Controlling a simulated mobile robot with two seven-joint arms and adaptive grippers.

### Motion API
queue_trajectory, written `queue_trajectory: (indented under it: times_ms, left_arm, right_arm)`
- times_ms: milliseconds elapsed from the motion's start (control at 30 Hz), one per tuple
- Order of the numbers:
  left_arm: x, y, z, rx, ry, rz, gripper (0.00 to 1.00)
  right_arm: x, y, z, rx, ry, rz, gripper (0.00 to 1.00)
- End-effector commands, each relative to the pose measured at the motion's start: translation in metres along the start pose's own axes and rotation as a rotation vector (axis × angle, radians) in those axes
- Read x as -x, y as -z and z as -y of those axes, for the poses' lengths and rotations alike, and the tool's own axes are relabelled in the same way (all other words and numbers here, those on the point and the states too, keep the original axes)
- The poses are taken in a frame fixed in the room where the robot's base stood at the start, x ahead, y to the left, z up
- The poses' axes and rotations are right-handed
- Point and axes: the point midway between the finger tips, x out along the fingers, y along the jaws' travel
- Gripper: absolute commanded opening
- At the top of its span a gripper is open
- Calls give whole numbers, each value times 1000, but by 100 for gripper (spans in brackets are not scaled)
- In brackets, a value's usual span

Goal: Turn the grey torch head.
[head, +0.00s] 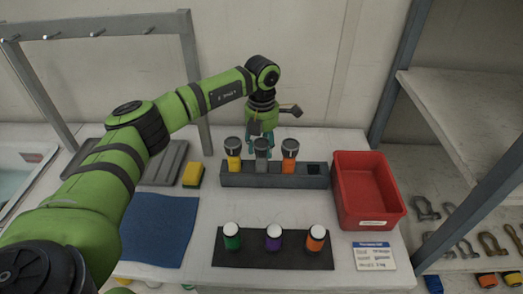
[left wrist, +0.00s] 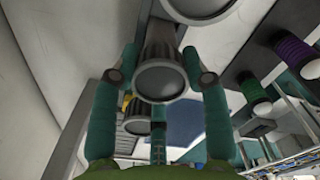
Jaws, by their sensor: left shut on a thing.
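The grey torch (head: 261,158) stands upright in the middle of a dark rack (head: 275,181), between a yellow torch (head: 234,163) and an orange torch (head: 288,165). My left gripper (head: 262,148) reaches down over it from behind. In the left wrist view the teal fingers of this gripper (left wrist: 160,78) are on both sides of the grey torch's ribbed dark head (left wrist: 160,80), shut on it. Its round lens faces the camera. Neighbouring torch heads show above and at lower left in that view. My right gripper is in neither view.
A red bin (head: 367,190) stands right of the rack. A dark mat (head: 272,252) in front holds green, purple and orange white-topped items. A yellow sponge (head: 193,174), blue cloth (head: 158,228) and label card (head: 374,256) lie on the table.

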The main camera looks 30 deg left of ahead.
Motion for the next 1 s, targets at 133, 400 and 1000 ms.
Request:
queue_trajectory:
  times_ms: [133,400,1000]
  left_arm:
    - [-6,1,2,-133,2,-6,13]
    - [-6,1,3,-317,5,-6,13]
    - [-5,2,3,-442,7,-9,13]
  right_arm:
    - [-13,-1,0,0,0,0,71]
    - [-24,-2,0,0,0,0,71]
    - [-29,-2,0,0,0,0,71]
